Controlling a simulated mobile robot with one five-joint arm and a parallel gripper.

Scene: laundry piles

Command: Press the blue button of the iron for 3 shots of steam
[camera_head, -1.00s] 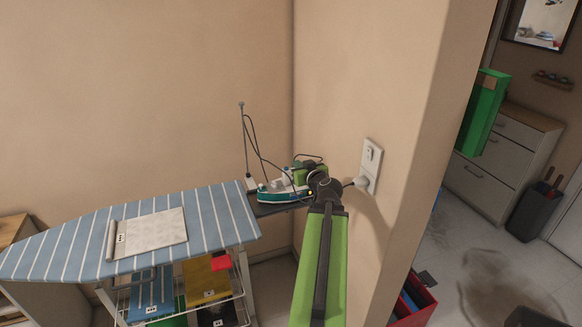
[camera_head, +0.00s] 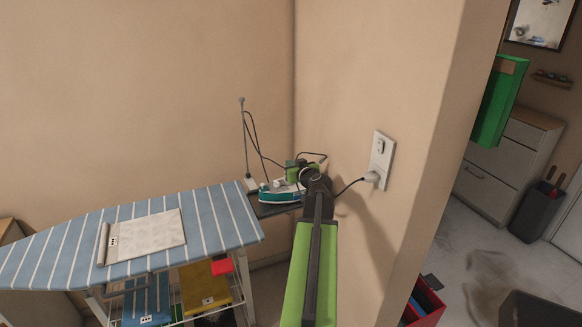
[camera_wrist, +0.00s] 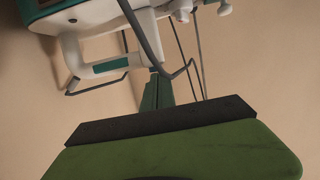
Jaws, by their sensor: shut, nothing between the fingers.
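A white and teal iron (camera_head: 280,192) sits on the dark rest at the right end of the striped ironing board (camera_head: 205,222). In the wrist view the iron (camera_wrist: 97,68) fills the upper left, with its white handle and a teal patch on it. I cannot make out the blue button for certain. My gripper (camera_head: 296,171) is over the back part of the iron in the head view, partly hidden by my own wrist. In the wrist view my gripper (camera_wrist: 157,88) is shut and empty, just right of the iron's handle; contact cannot be told.
A cord runs from the iron's side to a wall socket (camera_head: 381,162). A thin cord pole (camera_head: 244,135) stands behind the iron. The wall corner is close on the right. A folded pale cloth (camera_head: 146,238) lies on the board, with laundry on a rack below.

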